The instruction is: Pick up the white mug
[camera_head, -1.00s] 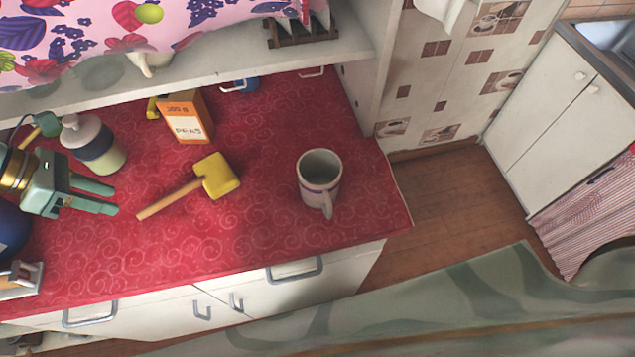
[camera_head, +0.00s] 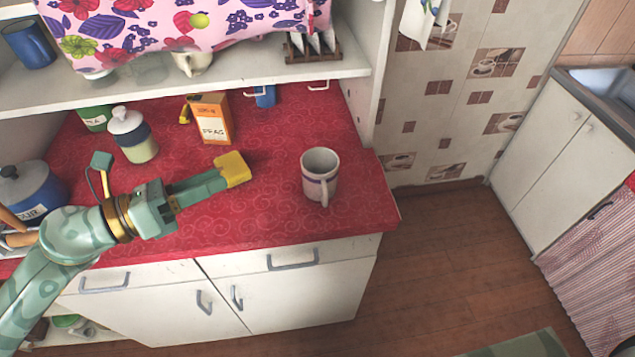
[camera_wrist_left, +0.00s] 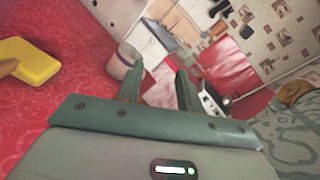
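The white mug (camera_head: 319,178), with a dark band and its handle toward me, stands upright on the red counter (camera_head: 275,205) near its right end. In the left wrist view the mug (camera_wrist_left: 124,58) shows ahead, beyond the left finger. My left gripper (camera_head: 222,182) is left of the mug, pointing right toward it, with a clear gap between. In the left wrist view its fingers (camera_wrist_left: 160,76) are apart with nothing held between them. My right gripper is not in view.
A yellow-headed mallet (camera_head: 233,168) lies by my left fingertips, its handle hidden in the head view; the wrist view shows it left (camera_wrist_left: 28,62). An orange box (camera_head: 212,120), a lidded jar (camera_head: 134,137) and a blue pot (camera_head: 38,192) stand behind or left. Counter around the mug is clear.

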